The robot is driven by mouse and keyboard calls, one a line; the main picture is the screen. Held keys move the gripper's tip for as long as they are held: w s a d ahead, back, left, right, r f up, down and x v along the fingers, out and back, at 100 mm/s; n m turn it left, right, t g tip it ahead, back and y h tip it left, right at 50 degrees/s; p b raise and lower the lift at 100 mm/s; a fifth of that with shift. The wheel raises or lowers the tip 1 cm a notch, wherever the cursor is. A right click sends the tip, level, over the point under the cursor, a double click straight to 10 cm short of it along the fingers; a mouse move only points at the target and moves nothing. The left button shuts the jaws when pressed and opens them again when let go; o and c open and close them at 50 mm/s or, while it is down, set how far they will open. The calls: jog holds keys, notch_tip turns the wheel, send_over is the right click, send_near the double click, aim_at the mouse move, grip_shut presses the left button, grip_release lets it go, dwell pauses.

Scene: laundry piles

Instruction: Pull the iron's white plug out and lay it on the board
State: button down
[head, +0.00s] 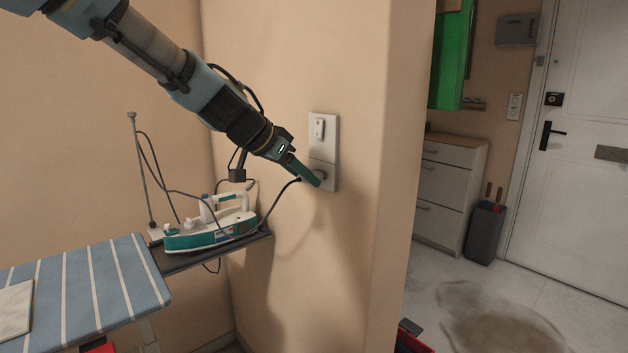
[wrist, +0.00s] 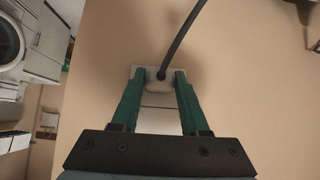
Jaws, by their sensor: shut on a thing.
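My gripper (head: 318,181) is at the lower part of the wall socket plate (head: 330,130). The teal and white iron (head: 208,232) stands on the dark rest at the right end of the ironing board (head: 95,285), which has a blue striped cover. The cord (head: 280,193) runs from the iron side up to the gripper.
A pale folded cloth (head: 14,310) lies at the board's left. A thin upright rod (head: 140,165) stands behind the iron. The wall corner is right of the socket. Farther right are a drawer cabinet (head: 440,190), a dark bin (head: 484,233) and a white door (head: 575,150). The board's striped middle is clear.

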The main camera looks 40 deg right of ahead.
jog(key=shift+a+b, duration=1.7)
jog(key=shift+a, duration=0.3)
jog(key=shift+w, duration=0.15)
